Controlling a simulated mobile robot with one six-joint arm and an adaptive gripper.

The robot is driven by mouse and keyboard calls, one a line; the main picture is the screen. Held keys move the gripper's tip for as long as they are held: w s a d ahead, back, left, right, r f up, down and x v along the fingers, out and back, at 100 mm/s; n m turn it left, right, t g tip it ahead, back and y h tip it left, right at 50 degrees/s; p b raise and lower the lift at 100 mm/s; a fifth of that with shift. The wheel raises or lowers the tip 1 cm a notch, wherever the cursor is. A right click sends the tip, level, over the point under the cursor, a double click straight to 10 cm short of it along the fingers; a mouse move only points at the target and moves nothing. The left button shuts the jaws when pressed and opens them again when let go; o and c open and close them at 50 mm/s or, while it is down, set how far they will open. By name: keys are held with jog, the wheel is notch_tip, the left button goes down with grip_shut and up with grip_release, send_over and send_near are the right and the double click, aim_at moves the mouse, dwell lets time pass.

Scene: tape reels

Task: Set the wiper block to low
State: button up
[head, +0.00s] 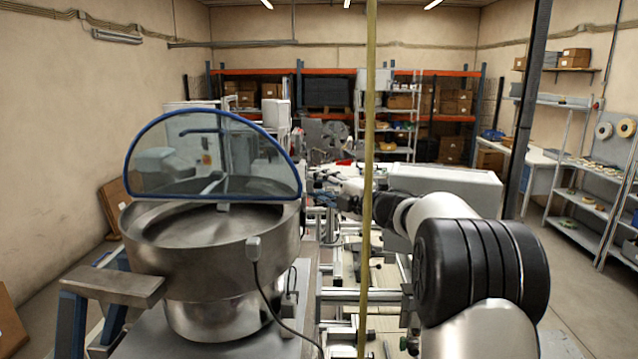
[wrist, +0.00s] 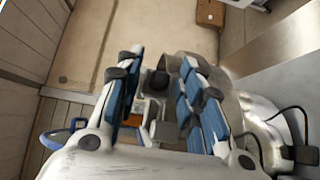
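I cannot make out a wiper block with certainty in either view. In the head view a steel bowl feeder (head: 215,242) stands at left, with a clear, blue-edged guard (head: 215,155) upright over it. My gripper (head: 350,195) is small in the head view, right of the bowl at the end of my arm, partly behind a yellow-green pole. In the wrist view my gripper (wrist: 159,64) has its two blue-padded fingers apart. No held object shows between them. A small dark part (wrist: 157,81) shows in the gap; I cannot tell what it is.
The yellow-green pole (head: 369,150) stands upright in front of my arm. A white box-shaped housing (head: 450,183) lies behind my arm. Shelves with reels (head: 590,180) stand at the right wall. Orange-framed racks with cartons line the back. Open floor shows at right.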

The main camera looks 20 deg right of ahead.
jog(key=shift+w+a, duration=0.2)
jog(key=shift+w, duration=0.2)
grip_shut()
dwell(0.4)
